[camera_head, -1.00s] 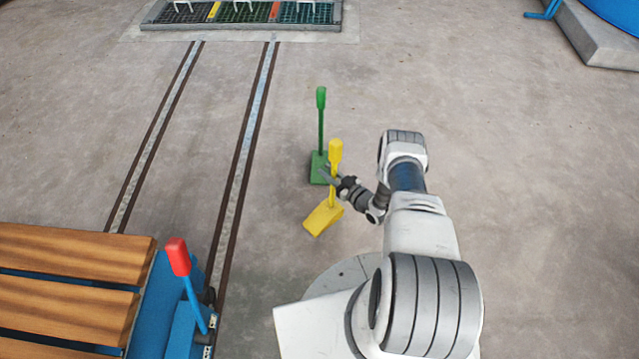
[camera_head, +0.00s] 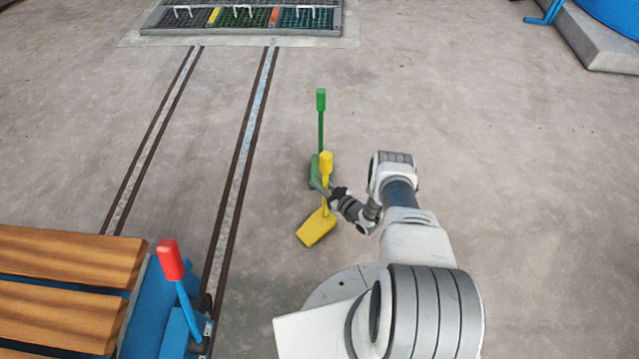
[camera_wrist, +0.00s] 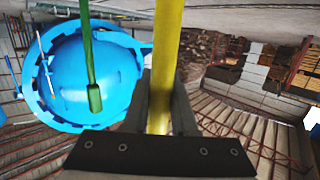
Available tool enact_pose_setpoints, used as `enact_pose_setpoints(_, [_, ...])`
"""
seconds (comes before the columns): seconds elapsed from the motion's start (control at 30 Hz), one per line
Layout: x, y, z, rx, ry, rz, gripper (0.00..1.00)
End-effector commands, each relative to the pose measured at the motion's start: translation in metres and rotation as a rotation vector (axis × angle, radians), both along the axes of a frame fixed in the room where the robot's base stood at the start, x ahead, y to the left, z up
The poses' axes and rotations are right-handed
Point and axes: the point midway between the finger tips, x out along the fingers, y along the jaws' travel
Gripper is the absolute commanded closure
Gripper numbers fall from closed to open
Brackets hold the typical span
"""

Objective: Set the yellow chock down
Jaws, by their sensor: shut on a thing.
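The yellow chock (camera_head: 317,229) has a wedge-shaped foot and an upright handle with a thick yellow grip on top. My gripper (camera_head: 327,192) is shut on its handle, below the grip. In the wrist view the yellow handle (camera_wrist: 166,65) runs between the two fingers of my gripper (camera_wrist: 160,105). The chock's foot is low over the concrete floor; I cannot tell whether it touches. A green chock (camera_head: 320,130) stands upright on the floor just behind, its foot partly hidden by the yellow handle and my gripper.
Two rails (camera_head: 238,170) run along the floor on the left to a grated pit (camera_head: 240,18). A blue cart with wooden slats (camera_head: 60,258) and a red-topped lever (camera_head: 171,262) stands front left. The floor right of the chocks is open.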

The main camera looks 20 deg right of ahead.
Motion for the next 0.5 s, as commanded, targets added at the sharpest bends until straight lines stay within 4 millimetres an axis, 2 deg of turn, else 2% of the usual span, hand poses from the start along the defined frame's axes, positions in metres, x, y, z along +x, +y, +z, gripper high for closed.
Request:
enact_pose_setpoints(0.1, [0.0012,-0.0001,-0.0011,0.001,-0.005,0.000,1.00])
enact_pose_setpoints(0.13, [-0.0003,0.0001,-0.0032,0.000,0.000,0.000,0.72])
enact_pose_setpoints(0.27, [-0.0003,0.0002,-0.0030,0.000,0.000,0.000,0.48])
enact_pose_setpoints(0.3, [-0.0002,0.0001,-0.0029,0.000,0.000,0.000,0.45])
enact_pose_setpoints(0.5, [-0.0002,0.0001,-0.0029,0.000,0.000,0.000,0.45])
